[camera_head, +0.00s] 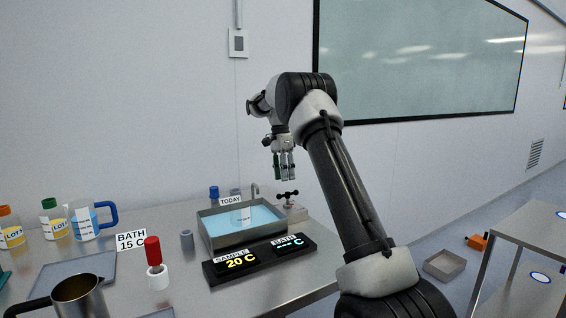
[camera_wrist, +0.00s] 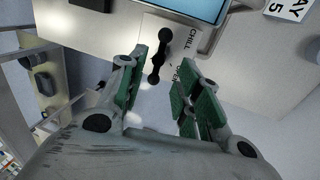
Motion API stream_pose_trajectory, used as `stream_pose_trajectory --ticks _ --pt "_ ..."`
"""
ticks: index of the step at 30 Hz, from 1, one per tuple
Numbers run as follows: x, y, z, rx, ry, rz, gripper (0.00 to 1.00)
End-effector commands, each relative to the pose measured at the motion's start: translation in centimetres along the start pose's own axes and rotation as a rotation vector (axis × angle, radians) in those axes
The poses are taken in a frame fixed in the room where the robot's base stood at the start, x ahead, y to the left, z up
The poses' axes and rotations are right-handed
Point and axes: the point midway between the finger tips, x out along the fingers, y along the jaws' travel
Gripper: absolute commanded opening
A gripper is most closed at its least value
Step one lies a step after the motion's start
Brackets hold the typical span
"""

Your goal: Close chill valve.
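The chill valve shows in the wrist view as a black handle (camera_wrist: 159,56) with round ends, on a pale block beside lettering that reads CHILL and partly OPEN. The valve handle lies just beyond the fingertips in that view.
A display (camera_head: 262,262) in front of the bath reads sample 20 C; the bath reading is dashes. A red-topped white item (camera_head: 156,270), a metal cup (camera_head: 80,295) and several labelled bottles stand to the left. A thin upright pipe (camera_head: 256,195) rises near the valve.

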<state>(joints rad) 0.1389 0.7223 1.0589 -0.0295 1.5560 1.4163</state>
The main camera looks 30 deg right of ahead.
Motion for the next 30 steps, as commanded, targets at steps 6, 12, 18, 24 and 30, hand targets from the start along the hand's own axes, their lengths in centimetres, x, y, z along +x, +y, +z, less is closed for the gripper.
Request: stream_pose_trajectory --ticks 6,12,18,24,30 --pt "-4.3 -0.1 0.0 0.000 0.000 -0.001 0.34" --pt "-5.9 0.0 0.1 0.000 -0.001 0.002 0.34" --pt "-6.1 0.0 0.1 0.000 -0.001 0.002 0.34" --pt "-6.1 0.0 0.1 0.000 -0.001 0.002 0.34" --pt "-6.1 -0.1 0.1 -0.041 0.000 -0.001 0.34"
